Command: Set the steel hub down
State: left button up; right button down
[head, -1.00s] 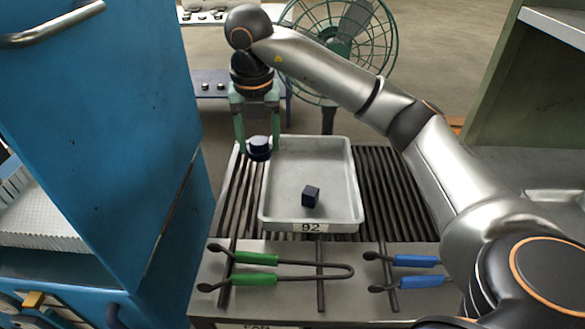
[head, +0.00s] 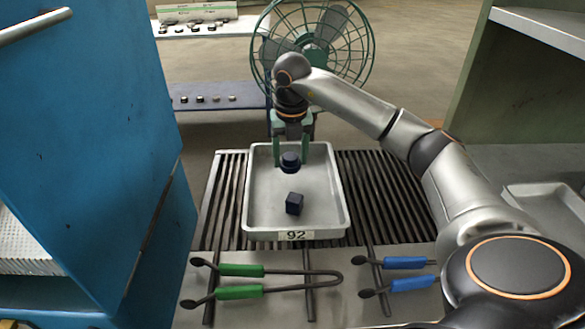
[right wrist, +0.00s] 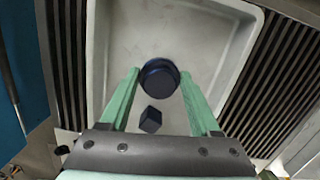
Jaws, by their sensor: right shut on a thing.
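The steel hub (head: 290,163) is a dark blue round piece with a wider flange. My right gripper (head: 291,160) is shut on it, with a green finger on each side. The hub is upright over the far part of the grey tray (head: 338,203) marked 92. I cannot tell whether it touches the tray floor. The right wrist view shows the hub (right wrist: 160,77) between the fingertips, inside the tray walls. A dark blue cube (head: 294,203) lies in the tray nearer to me, apart from the hub. My left gripper is not in view.
The tray stands on a slatted rack (head: 385,195). Green-handled tongs (head: 240,270) and blue-handled tongs (head: 405,263) lie in front. A blue cabinet (head: 85,130) stands at the left, and a green fan (head: 315,45) stands behind.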

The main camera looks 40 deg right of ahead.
aim_at(293, 168)
jog(key=f, duration=0.3)
jog(key=shift+d+f, duration=0.4)
jog(key=shift+c, duration=0.5)
grip_release()
jog(key=shift+f, duration=0.1)
jog(key=r, duration=0.4)
jog(key=s+r, duration=0.1)
jog(key=r, duration=0.3)
jog(key=a+r+p, duration=0.1)
jog(key=r, duration=0.3)
jog(key=shift+s+r, duration=0.1)
jog(key=shift+s, duration=0.05)
